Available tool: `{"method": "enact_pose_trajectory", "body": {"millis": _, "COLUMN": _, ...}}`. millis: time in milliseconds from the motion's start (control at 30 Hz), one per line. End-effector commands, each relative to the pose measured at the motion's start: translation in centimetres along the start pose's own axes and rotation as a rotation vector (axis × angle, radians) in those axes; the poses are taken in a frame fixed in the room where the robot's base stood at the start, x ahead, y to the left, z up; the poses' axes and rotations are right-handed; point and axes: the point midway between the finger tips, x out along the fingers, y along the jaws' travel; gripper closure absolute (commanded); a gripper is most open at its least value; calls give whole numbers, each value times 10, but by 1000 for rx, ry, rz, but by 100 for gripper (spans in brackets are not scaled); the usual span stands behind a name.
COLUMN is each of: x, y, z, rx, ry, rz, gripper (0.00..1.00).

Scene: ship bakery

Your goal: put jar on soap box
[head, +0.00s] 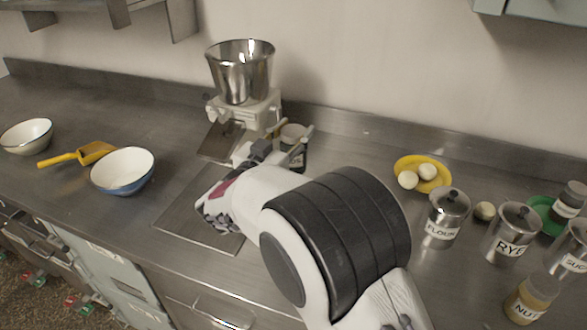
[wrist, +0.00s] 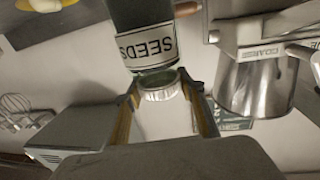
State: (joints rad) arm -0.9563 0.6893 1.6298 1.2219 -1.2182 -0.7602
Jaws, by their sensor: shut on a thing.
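A dark jar with a white SEEDS label (wrist: 145,48) is upside down in the wrist view. Its neck and silvery lid (wrist: 161,88) lie between the two fingers of my gripper (wrist: 163,103), which is shut on it. In the head view, the jar (head: 298,158) is beside the grain mill, partly behind my gripper (head: 282,146). I cannot tell whether its base touches the counter. A white patterned item with a dark red patch (head: 218,198) shows partly behind my arm; I cannot tell whether it is the soap box.
The mill with its steel hopper (head: 240,72) stands close left of the jar. Bowls (head: 123,171) and a yellow scoop (head: 97,152) are at left. A yellow plate (head: 434,187), labelled canisters (head: 446,219) and jars (head: 528,302) are at right. The back counter between is clear.

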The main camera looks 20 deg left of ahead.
Motion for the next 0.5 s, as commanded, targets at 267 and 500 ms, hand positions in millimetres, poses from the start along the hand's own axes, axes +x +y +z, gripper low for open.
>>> {"method": "enact_pose_trajectory", "body": {"millis": 267, "x": 0, "y": 0, "z": 35, "rx": 0, "ry": 1, "rz": 0, "gripper": 100}}
{"method": "enact_pose_trajectory", "body": {"millis": 500, "x": 0, "y": 0, "z": 43, "rx": 1, "ry": 3, "rz": 1, "gripper": 100}}
